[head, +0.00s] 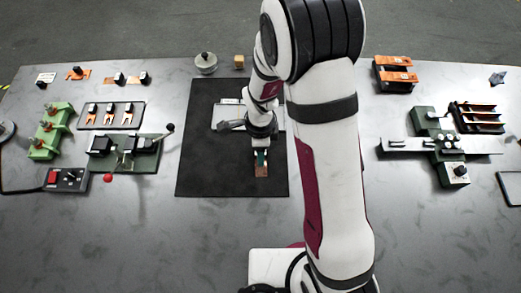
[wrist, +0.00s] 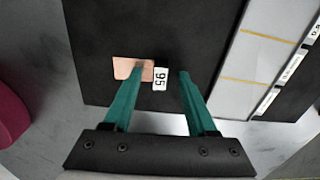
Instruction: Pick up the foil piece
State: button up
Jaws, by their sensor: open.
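The foil piece (head: 262,172) is a small copper rectangle on the black mat (head: 205,160), just in front of my gripper (head: 261,156) in the head view. In the wrist view the foil piece (wrist: 126,68) lies under the left fingertip, which hides part of it. A white tag marked 95 (wrist: 160,78) adjoins its right edge; I cannot tell whether it is attached. My gripper (wrist: 161,76) has two green fingers, spread apart with the tag between them in the picture and nothing held. I cannot tell how high the tips are above the mat.
A pale panel with yellow lines (wrist: 265,50) lies on the mat, also seen in the head view (head: 222,117). Green fixtures (head: 137,152) and a rack of foil forks (head: 110,115) stand left. A rail device (head: 440,146) stands right. The mat's front is clear.

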grip_shut()
dwell(0.5)
